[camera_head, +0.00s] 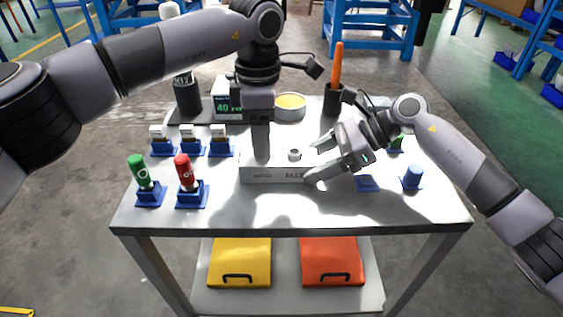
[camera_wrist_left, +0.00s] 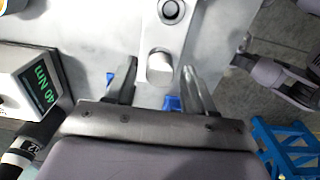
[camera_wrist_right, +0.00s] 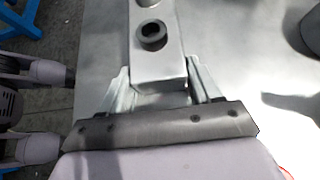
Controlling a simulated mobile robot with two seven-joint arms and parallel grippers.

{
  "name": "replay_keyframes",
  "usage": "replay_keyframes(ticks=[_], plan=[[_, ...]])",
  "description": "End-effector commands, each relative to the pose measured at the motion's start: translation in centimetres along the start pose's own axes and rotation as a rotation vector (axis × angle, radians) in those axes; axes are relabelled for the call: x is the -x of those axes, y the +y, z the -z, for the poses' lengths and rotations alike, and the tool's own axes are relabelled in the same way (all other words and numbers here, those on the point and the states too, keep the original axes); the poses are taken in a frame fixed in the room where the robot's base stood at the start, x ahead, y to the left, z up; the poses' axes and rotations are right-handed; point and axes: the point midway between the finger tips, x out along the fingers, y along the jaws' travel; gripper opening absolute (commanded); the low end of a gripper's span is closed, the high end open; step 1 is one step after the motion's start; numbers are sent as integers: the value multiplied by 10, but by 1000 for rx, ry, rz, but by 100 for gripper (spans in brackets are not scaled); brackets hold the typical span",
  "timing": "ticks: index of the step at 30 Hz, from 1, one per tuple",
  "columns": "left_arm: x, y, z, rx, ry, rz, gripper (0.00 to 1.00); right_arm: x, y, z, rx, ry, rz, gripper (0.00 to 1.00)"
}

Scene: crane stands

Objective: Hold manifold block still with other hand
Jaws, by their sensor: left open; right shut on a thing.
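The manifold block (camera_head: 275,173) is a pale grey bar with lettering on its front, lying on the table. My right gripper (camera_head: 314,163) is shut on its right end; in the right wrist view, the fingers flank the block (camera_wrist_right: 157,62) below a dark-ringed port (camera_wrist_right: 152,35). My left gripper (camera_head: 261,157) points down at the left part of the block. In the left wrist view, its open fingers stand either side of a pale rounded piece (camera_wrist_left: 160,68) near a ringed port (camera_wrist_left: 171,9). Whether they touch it I cannot tell.
Green (camera_head: 141,170) and red (camera_head: 184,171) capped bottles stand in blue holders at the left, with several small holders behind. A "40 Nm" display box (camera_head: 222,107), yellow-topped tin (camera_head: 290,107) and orange-handled tool (camera_head: 338,67) stand behind the block. The table front (camera_head: 280,215) is clear.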

Motion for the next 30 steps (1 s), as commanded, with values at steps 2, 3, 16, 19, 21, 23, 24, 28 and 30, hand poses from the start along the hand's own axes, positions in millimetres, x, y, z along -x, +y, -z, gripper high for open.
replay_keyframes(ticks=[2,3,16,19,21,23,24,28,30], plan=[[0,0,0,1,0,0,54,0,0,0,0,1,-1,22],[0,0,1,2,0,0,54,0,0,0,0,1,-1,22],[0,0,0,3,0,0,0,0,0,0,0,1,-1,22],[1,0,0,3,0,-1,0,0,0,0,0,1,-1,22],[1,0,0,3,0,-1,0,0,0,0,0,1,-1,22],[2,0,0,3,0,-1,0,0,0,0,0,1,-1,22],[2,0,0,3,0,-1,0,0,0,0,0,1,-1,22],[3,0,0,4,-1,-1,0,0,0,0,0,1,-1,22],[3,0,0,23,-1,-1,0,0,0,0,0,1,-1,22]])
